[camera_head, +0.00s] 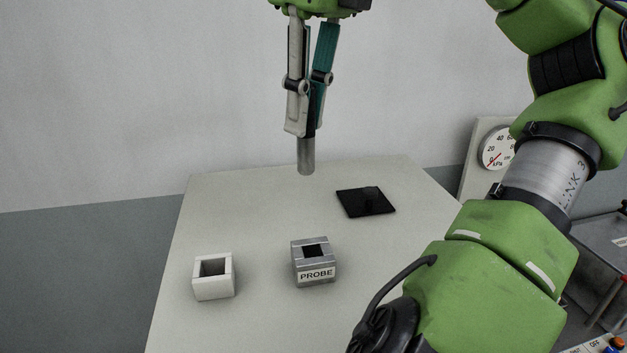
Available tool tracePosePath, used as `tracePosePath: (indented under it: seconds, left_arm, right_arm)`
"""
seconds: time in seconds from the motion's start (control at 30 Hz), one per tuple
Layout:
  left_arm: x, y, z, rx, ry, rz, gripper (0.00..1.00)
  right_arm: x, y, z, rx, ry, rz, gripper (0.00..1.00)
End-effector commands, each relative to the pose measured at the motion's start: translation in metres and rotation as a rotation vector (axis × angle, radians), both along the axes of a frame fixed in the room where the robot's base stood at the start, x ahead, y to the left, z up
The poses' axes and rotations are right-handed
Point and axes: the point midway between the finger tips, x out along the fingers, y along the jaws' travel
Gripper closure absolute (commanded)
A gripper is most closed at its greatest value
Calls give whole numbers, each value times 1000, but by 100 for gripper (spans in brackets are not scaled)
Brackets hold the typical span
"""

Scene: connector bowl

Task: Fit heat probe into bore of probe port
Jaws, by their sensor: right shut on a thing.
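My right gripper (306,133) points down above the back of the table and is shut on the heat probe (306,158), a grey metal cylinder hanging upright below the fingers. The probe's upper part is hidden between the fingers. The probe port (314,273) is a grey metal block labelled PROBE, standing on the table nearer to me than the probe. Its square dark bore opens at the top and looks empty. The probe is apart from the port. My left gripper is not in view.
A white block with a square opening (214,287) stands left of the port. A flat black plate with a small raised part (352,204) lies at the back right of the table (240,205). A gauge (497,148) stands behind the table at right. My green arm covers the right side.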

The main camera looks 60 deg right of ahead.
Motion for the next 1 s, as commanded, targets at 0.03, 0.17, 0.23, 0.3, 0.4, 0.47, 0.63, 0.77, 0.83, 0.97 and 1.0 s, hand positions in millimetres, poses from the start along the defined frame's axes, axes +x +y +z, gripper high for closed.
tracePosePath:
  seconds: [0.03, 0.17, 0.23, 0.3, 0.4, 0.47, 0.63, 0.77, 0.83, 0.97, 1.0]
  left_arm:
    - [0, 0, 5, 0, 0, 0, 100]
    - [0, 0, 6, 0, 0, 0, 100]
    - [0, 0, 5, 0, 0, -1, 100]
    - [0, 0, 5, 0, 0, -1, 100]
    - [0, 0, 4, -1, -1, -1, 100]
    - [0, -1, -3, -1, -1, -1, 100]
    - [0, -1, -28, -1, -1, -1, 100]
    - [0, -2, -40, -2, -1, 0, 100]
    - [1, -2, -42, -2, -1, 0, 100]
    - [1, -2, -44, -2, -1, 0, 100]
    - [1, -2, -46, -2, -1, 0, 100]
  right_arm:
    - [-4, -3, 4, 2, -1, 2, 100]
    - [-9, -6, -3, 2, 2, 5, 100]
    - [-10, -6, -14, 4, 4, 9, 100]
    - [-10, -5, -30, 2, 3, 12, 100]
    - [-10, -5, -57, 3, 2, 12, 100]
    - [-9, -5, -76, 4, 1, 10, 100]
    - [-9, -6, -116, 1, 1, 5, 100]
    - [-9, -6, -129, 1, 1, 4, 100]
    - [-9, -6, -132, 1, 1, 4, 100]
    - [-9, -6, -135, 1, 1, 4, 100]
    - [-9, -6, -137, 1, 1, 4, 100]
